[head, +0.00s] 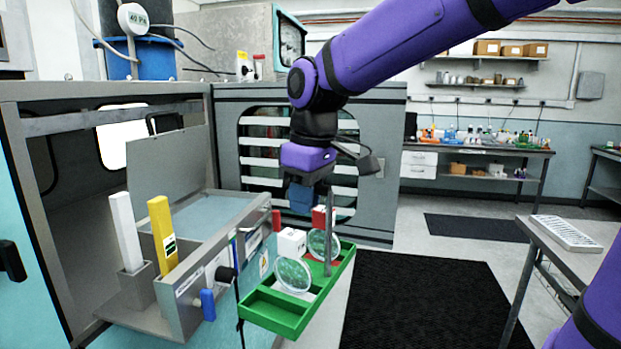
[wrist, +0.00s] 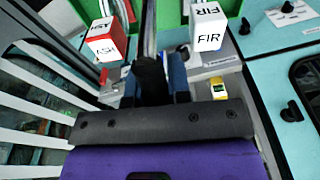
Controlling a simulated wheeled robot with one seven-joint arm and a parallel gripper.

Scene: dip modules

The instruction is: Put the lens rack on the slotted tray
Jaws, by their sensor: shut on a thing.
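The lens rack (head: 273,313) is a green compartmented frame with two clear round lenses (head: 292,274) standing upright in it and a grey upright post (head: 328,232). It is in front of the grey machine, clear of the floor. My gripper (head: 302,198) is over its far end, shut on part of the rack; the grip point is mostly hidden. In the wrist view, my dark blue fingers (wrist: 154,85) close on a dark part, with green rack surfaces beyond. A pale slotted tray (head: 568,232) lies on the table at the right edge.
A white block (head: 291,241) marked FIR and a red-and-white block (head: 320,217) are at the rack. The machine's front ledge (head: 185,290), with a blue knob (head: 207,303), is close on the left. Dark mats (head: 425,305) lie on open floor towards the right table (head: 597,262).

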